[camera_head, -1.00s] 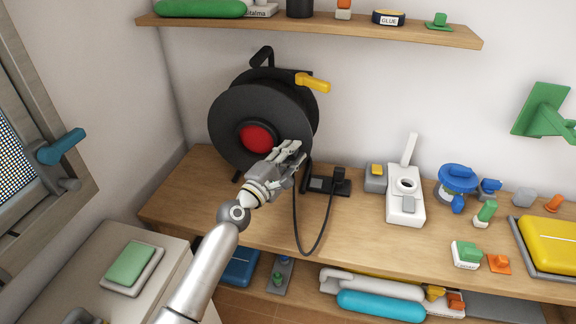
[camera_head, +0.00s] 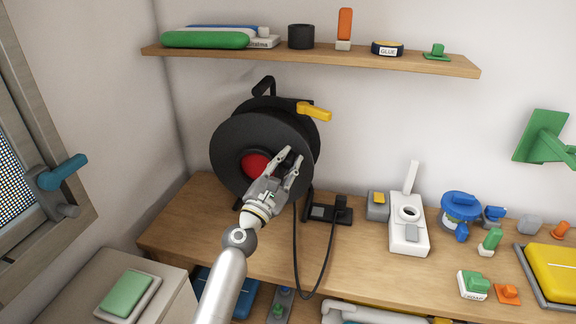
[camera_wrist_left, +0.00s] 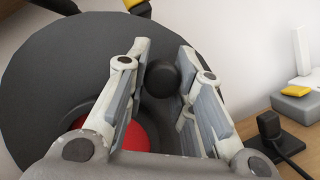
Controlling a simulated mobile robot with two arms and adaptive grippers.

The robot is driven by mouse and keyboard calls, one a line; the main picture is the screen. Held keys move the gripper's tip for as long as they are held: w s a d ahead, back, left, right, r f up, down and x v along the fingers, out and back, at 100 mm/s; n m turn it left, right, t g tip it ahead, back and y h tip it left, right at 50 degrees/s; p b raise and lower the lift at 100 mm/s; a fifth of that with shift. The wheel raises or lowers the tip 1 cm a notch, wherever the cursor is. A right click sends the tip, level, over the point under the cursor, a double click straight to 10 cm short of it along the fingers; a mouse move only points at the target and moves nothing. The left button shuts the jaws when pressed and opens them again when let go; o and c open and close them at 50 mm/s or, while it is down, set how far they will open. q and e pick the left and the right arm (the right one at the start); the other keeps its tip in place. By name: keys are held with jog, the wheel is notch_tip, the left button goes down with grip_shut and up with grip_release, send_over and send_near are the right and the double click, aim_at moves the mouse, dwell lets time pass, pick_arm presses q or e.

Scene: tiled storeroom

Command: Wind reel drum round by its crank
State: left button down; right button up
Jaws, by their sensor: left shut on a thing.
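The cable reel has a large black drum (camera_head: 230,155) with a red hub (camera_head: 254,166) and stands upright on the bench against the wall. The crank's dark round knob (camera_wrist_left: 161,78) shows between the fingers in the left wrist view. My left gripper (camera_head: 289,160) is in front of the drum, right of the red hub, and is shut on the crank knob. The rest of the crank is mostly hidden behind the fingers. My right gripper is not in view.
A yellow lever (camera_head: 314,111) sticks out at the reel's upper right. A black cable (camera_head: 296,250) hangs from a black socket block (camera_head: 330,213) over the bench edge. A shelf (camera_head: 330,60) runs above. A white device (camera_head: 408,225) stands to the right.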

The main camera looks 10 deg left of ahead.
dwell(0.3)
pick_arm(q)
jog(key=c, duration=1.2)
grip_release()
jog(key=shift+a, duration=0.1)
jog(key=shift+c, duration=0.2)
jog(key=shift+s+f, duration=0.2)
jog(key=shift+s, duration=0.1)
jog(key=v, duration=1.1)
jog(key=shift+s, duration=0.15)
